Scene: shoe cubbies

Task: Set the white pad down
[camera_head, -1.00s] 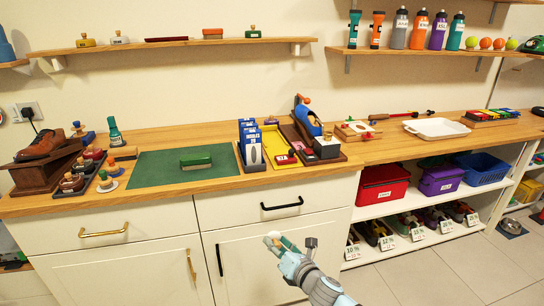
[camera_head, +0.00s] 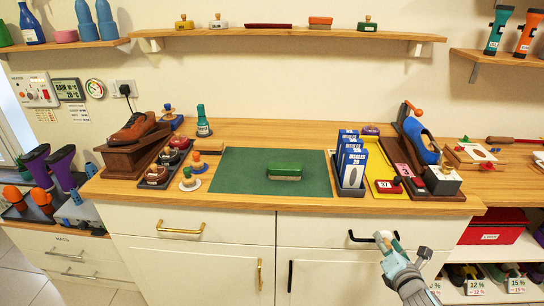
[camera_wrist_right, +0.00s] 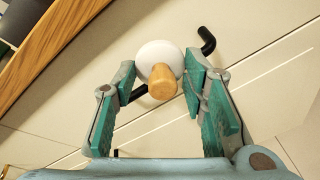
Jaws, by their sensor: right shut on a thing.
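My right gripper (camera_head: 388,244) is in front of the lower cabinet, below the counter edge and near a black handle. It is shut on the white pad (camera_head: 379,235). In the right wrist view the white pad (camera_wrist_right: 158,54) is a round white disc with a wooden knob (camera_wrist_right: 162,84), and it sits between the teal finger pads of the gripper (camera_wrist_right: 160,72). The pad is off the counter, in the air. My left gripper is not in view.
On the wooden counter a green mat (camera_head: 233,178) carries a green brush (camera_head: 285,171). Left of it stand small knobbed pads (camera_head: 190,184), a tray of jars (camera_head: 155,181) and a brown shoe on a stand (camera_head: 120,157). Blue boxes (camera_head: 352,167) stand right of the mat.

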